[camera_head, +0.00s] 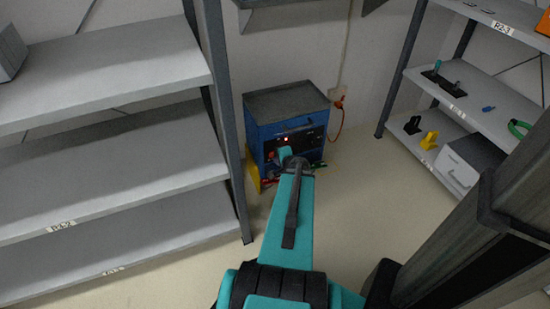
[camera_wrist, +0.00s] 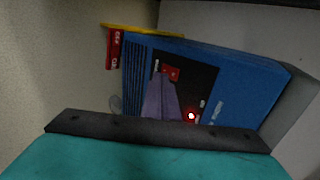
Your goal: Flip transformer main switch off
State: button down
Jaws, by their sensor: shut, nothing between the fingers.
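The transformer is a blue box (camera_head: 252,130) with a grey top, standing on the floor against the back wall. In the wrist view its blue casing (camera_wrist: 245,85) lies tilted, with a dark front panel. A red part (camera_wrist: 172,73) shows on the panel beside my fingertips. A lit red spot (camera_wrist: 191,116) shows lower on the panel. I cannot tell which of these is the main switch, or its position. My gripper (camera_wrist: 160,77) is shut and empty, its fingers over the panel. I cannot tell whether they touch it. In the head view my arm hides the fingertips.
A grey shelf rack (camera_head: 110,150) stands close on the left, its post beside the transformer. Another rack (camera_head: 460,100) with small tools stands on the right. A red cable (camera_head: 338,120) hangs on the wall right of the transformer.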

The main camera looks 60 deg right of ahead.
aim_at(272, 152)
jog(key=shift+w+d+r, duration=0.2)
jog(key=shift+w+d, duration=0.65)
jog(key=shift+w, duration=0.35)
jog(key=shift+w+d+r, duration=0.25)
jog(key=shift+w+d, duration=0.1)
jog(key=shift+w, duration=0.05)
jog(key=shift+r, duration=0.1)
jog(key=shift+r+p, duration=0.7)
jog(key=shift+s+a, duration=0.15)
